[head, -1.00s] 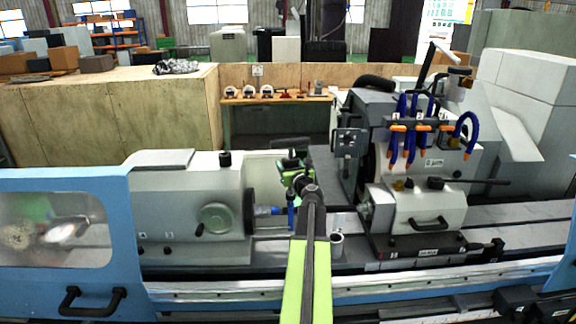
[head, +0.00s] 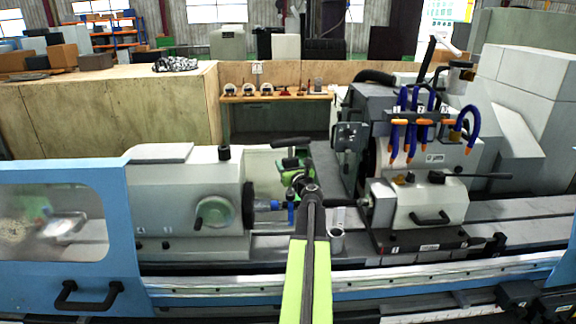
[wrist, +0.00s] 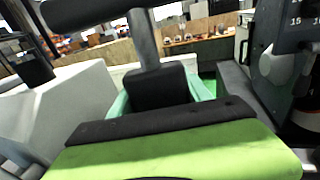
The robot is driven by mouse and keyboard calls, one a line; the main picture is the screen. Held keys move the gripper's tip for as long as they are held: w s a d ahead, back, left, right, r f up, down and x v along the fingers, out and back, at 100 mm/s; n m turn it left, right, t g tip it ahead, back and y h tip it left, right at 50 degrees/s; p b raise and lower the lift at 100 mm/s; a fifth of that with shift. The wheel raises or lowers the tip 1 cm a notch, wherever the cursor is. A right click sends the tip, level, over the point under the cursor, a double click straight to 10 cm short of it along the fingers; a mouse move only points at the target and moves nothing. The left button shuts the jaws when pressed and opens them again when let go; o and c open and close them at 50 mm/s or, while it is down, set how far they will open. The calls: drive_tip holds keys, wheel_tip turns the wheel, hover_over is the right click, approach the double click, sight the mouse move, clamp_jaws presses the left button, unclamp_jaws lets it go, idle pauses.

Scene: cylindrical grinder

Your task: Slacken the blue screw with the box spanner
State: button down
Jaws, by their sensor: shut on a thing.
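My gripper (head: 293,163), green with dark pads, is shut on the box spanner. The spanner has a black cross handle (head: 291,142) and a grey shaft; in the wrist view its shaft (wrist: 146,42) stands up out of the dark pads. A small blue upright piece (head: 291,214) shows below my gripper, beside the workhead on the left. It may be the blue screw, or part of what holds it.
The grey workhead (head: 190,190) stands left and the tailstock unit (head: 428,205) right. A grey cup-like cylinder (head: 336,241) stands on the bed near my arm. Blue coolant hoses (head: 413,130) hang at right. A wooden shelf (head: 275,98) with tools is behind.

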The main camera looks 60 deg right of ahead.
drive_tip(key=shift+f, duration=0.15)
idle(0.6)
drive_tip(key=shift+n+t+y+b, duration=0.3)
drive_tip(key=shift+n+t+y, duration=0.2)
drive_tip(key=shift+t+y, duration=0.15)
drive_tip(key=shift+a+n+y, duration=0.1)
drive_tip(key=shift+n+y, duration=0.2)
drive_tip(key=shift+y, duration=0.05)
drive_tip(key=shift+w+a+n+t+y, duration=0.1)
drive_tip(key=shift+a+n+t+y, duration=0.05)
drive_tip(key=shift+n+t+y, duration=0.4)
drive_tip(key=shift+a+f+n+t+y, duration=0.15)
drive_tip(key=shift+n+t+y, duration=0.4)
drive_tip(key=shift+y, duration=0.7)
drive_tip(key=shift+w+a+n+t+y, duration=0.1)
drive_tip(key=shift+a+n+t+y, duration=0.1)
drive_tip(key=shift+n+y, duration=0.7)
drive_tip(key=shift+a+n+t+y, duration=0.15)
drive_tip(key=shift+n+y, duration=0.45)
drive_tip(key=shift+y, duration=0.6)
